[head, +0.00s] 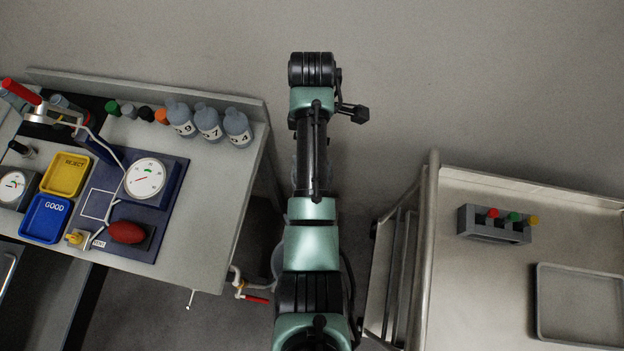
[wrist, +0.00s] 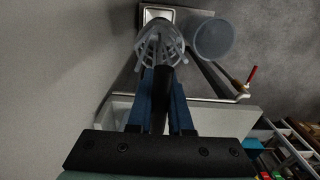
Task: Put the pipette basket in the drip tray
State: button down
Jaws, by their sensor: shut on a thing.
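The pipette basket (wrist: 148,53), a pale grey open cage with thin ribs, shows in the wrist view just beyond my fingertips. My gripper (wrist: 162,82) has blue fingers shut on the black stem or handle of the basket. The basket hangs over a small steel basin-like fixture, and I cannot tell whether they touch. In the head view my arm hides the gripper and most or all of the basket. A shallow grey tray (head: 585,305) on the right-hand worktop looks like the drip tray. It is empty where it shows, and its right side is cut off by the frame.
A round grey bucket (wrist: 212,38) stands beside the fixture (wrist: 178,16), near a red-handled valve (head: 257,299). A rack with coloured caps (head: 494,226) stands behind the tray. The left bench holds bottles (head: 208,121), gauges and yellow and blue trays. Clear worktop surrounds the rack.

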jog(key=f+b, duration=0.7)
jog(key=f, duration=0.3)
jog(key=f+b, duration=0.8)
jog(key=f, duration=0.3)
jog(key=w+f+b, duration=0.1)
jog(key=f+b, duration=0.7)
jog(key=f, duration=0.3)
jog(key=shift+f, duration=0.25)
jog(key=shift+f, duration=0.1)
jog(key=c, duration=0.8)
grip_release()
jog(key=shift+c, duration=0.2)
notch_tip(320, 180, up, 12)
jog(key=p, duration=0.2)
jog(key=shift+p, duration=0.35)
jog(key=shift+s, duration=0.15)
